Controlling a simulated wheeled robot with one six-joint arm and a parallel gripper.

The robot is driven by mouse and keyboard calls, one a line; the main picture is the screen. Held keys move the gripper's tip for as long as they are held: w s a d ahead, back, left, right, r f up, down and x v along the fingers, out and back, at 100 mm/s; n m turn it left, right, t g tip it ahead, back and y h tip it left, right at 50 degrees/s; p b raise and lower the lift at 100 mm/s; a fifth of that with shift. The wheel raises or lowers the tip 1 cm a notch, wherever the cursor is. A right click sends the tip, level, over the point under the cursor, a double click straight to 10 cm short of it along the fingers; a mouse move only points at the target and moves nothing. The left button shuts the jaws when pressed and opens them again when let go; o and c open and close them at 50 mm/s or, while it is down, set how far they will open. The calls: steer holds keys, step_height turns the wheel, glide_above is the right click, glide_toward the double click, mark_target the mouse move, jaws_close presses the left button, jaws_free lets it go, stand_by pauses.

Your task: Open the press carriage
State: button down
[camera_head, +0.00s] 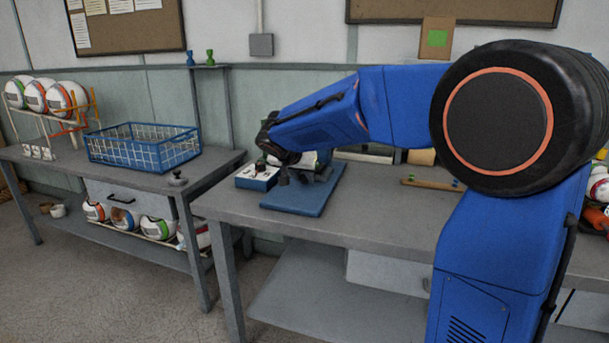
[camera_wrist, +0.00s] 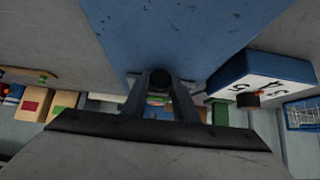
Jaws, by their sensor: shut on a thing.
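My gripper (camera_wrist: 161,88) is shut on a dark round-ended handle (camera_wrist: 160,76) in the wrist view, with one finger on each side of it. In the head view my gripper (camera_head: 283,172) is low over the press's blue base plate (camera_head: 312,200) on the right-hand bench. The base plate (camera_wrist: 190,35) also fills the upper middle of the wrist view. Part of a white and green ball (camera_head: 306,159) shows behind my gripper. My wrist and arm hide much of the press, so I cannot tell where its carriage stands.
A blue and white control box (camera_head: 257,177) with a dark knob stands left of the base plate; it also shows in the wrist view (camera_wrist: 262,80). A blue wire basket (camera_head: 143,150) and a ball rack stand on the left bench (camera_head: 215,160). The bench front is clear.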

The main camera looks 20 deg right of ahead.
steer(key=s+a, duration=0.2)
steer(key=s, duration=0.1)
steer(key=s+a, duration=0.3)
steer(key=s, duration=0.1)
steer(key=s+a, duration=0.3)
steer(key=shift+s, duration=0.35)
steer(key=c, duration=1.4)
jaws_free()
steer(key=shift+d, duration=0.1)
steer(key=shift+c, duration=0.2)
steer(key=v, duration=1.7)
steer(key=shift+s, duration=0.2)
steer(key=shift+r, duration=0.1)
steer(key=s+d+f+n+g+y, duration=0.1)
steer(key=s+d+f+n+y, duration=0.1)
steer(key=s+d+f, duration=0.6)
steer(key=s+d+f+n+g+y, duration=0.1)
steer(key=s+d+f+n+y, duration=0.2)
steer(key=s+d+f, duration=0.6)
steer(key=s+f+n, duration=0.2)
steer(key=s+f, duration=0.3)
steer(key=s, duration=0.1)
steer(key=shift+d, duration=0.2)
